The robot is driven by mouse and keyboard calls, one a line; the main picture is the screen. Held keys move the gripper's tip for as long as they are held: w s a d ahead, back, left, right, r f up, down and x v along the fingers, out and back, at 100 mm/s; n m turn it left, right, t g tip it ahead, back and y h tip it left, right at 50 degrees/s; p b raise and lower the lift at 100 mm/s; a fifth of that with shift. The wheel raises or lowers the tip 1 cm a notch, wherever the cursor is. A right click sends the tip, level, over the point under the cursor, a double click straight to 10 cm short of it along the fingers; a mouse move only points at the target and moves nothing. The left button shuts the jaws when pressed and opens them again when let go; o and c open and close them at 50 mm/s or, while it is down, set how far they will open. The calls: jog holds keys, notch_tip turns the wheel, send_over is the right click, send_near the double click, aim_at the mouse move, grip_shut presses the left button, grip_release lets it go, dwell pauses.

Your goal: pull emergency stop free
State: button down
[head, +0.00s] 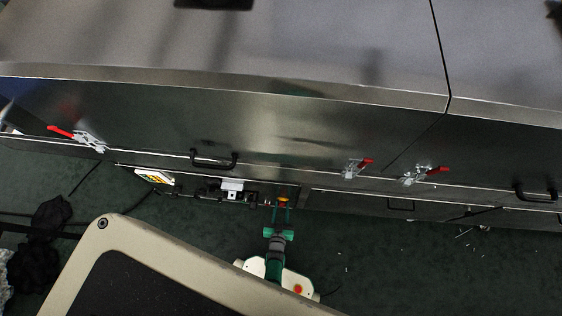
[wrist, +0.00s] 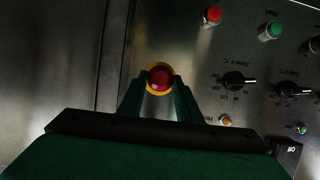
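The emergency stop (wrist: 160,77) is a red mushroom button with a yellow ring on a grey metal panel, near the middle of the wrist view. In the head view it is a small red and yellow spot (head: 283,201) low on the machine's front. My gripper (wrist: 159,88) has its two green fingers apart, one on each side of the button's lower part. The fingers look open around it; whether they touch it cannot be seen. My gripper also shows in the head view (head: 285,193), reaching up to the panel.
Right of the stop are a red button (wrist: 212,14), a green button (wrist: 270,30), two black knobs (wrist: 237,81) and small lamps. Above the panel, the machine carries a black handle (head: 214,162) and red-handled latches (head: 357,168). Dark floor lies in front.

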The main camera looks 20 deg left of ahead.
jog(key=shift+s+d, duration=0.2)
jog(key=shift+s, duration=0.45)
jog(key=c, duration=1.3)
grip_release()
jog(key=v, duration=1)
jog(key=shift+s+r, duration=0.15)
jog(key=shift+s, duration=0.2)
jog(key=shift+d, duration=0.1)
jog(key=shift+r, duration=0.1)
jog(key=d+r+m+h, duration=0.1)
jog(key=d+r, duration=0.1)
jog(key=r, duration=1.4)
jog(key=s+d+r+m+t+h, duration=0.1)
jog(key=d+r, duration=0.2)
jog(key=r, duration=1.3)
jog(key=s+d+r+m+t+h, duration=0.1)
jog(key=d+r, duration=0.1)
jog(key=r, duration=1.4)
jog(key=shift+d+r+h, duration=0.15)
jog(key=shift+r+h, duration=0.05)
jog(key=shift+h, duration=0.2)
